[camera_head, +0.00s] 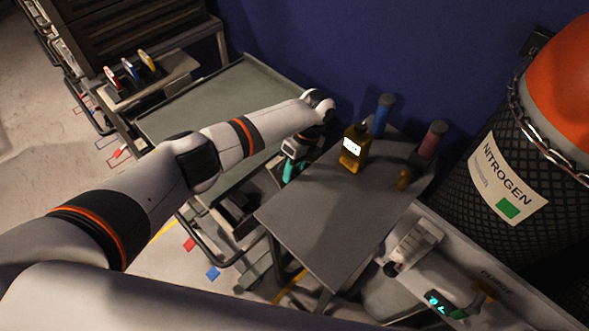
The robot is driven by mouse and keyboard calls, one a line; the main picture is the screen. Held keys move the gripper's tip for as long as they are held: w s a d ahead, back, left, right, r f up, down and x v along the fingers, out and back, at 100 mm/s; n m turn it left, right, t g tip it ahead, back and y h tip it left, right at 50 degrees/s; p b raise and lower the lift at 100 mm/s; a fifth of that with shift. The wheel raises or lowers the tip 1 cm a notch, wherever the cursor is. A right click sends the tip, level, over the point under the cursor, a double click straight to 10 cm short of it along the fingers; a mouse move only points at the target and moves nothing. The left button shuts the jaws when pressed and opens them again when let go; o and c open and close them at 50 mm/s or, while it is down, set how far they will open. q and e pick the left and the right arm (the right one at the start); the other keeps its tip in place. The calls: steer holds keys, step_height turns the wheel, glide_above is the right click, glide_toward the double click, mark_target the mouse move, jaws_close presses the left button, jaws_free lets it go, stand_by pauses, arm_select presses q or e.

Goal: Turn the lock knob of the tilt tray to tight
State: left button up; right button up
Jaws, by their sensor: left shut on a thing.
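The tilt tray is a flat grey tray (325,222) in the middle of the view, with bottles standing towards its far end. My left arm reaches in from the left. My left gripper (289,174), with teal fingers, points down at the tray's left edge. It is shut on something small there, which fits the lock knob. The knob itself is hidden behind the fingers and wrist, so its angle cannot be seen. My right gripper is not in view.
A nitrogen cylinder (515,180) with a chain is at right. A grey cart (195,105) stands behind my arm. The tray's near part is bare.

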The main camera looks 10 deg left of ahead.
arm_select(q)
steer(key=o, duration=1)
steer(key=shift+f, duration=0.1)
steer(key=b+v, duration=0.1)
steer(key=v, duration=1.1)
steer(key=shift+a, duration=0.1)
